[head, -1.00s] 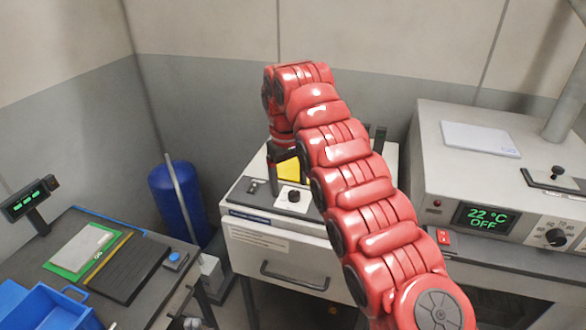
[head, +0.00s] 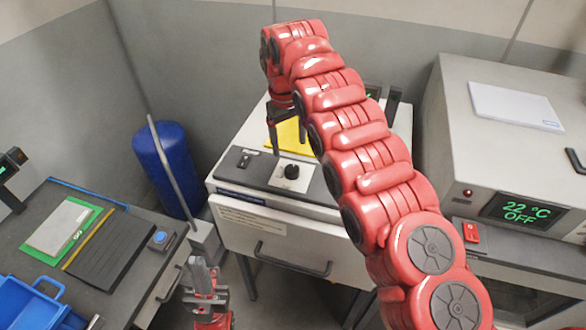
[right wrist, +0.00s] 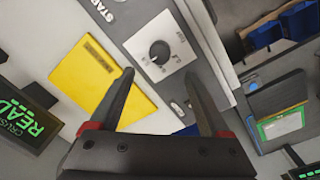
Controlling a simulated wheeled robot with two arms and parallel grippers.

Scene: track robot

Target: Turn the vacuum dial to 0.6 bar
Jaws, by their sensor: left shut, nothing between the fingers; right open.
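The vacuum dial (head: 291,171) is a small black knob on a white plate, on the grey panel of a white cabinet. It also shows in the right wrist view (right wrist: 160,52), with a white mark toward the lower left; the scale figures are too small to read. My right gripper (head: 288,147) points down just behind the dial, partly hidden by its own arm. In the right wrist view the open fingers (right wrist: 159,75) are empty and apart from the dial.
A yellow sheet (head: 289,133) lies behind the panel. A white oven (head: 450,153) reading "22 °C OFF" stands at right. At left, a bench holds a black ribbed mat (head: 110,247), a green board (head: 92,218) and a blue bin (head: 40,308). A blue cylinder (head: 165,168) stands behind.

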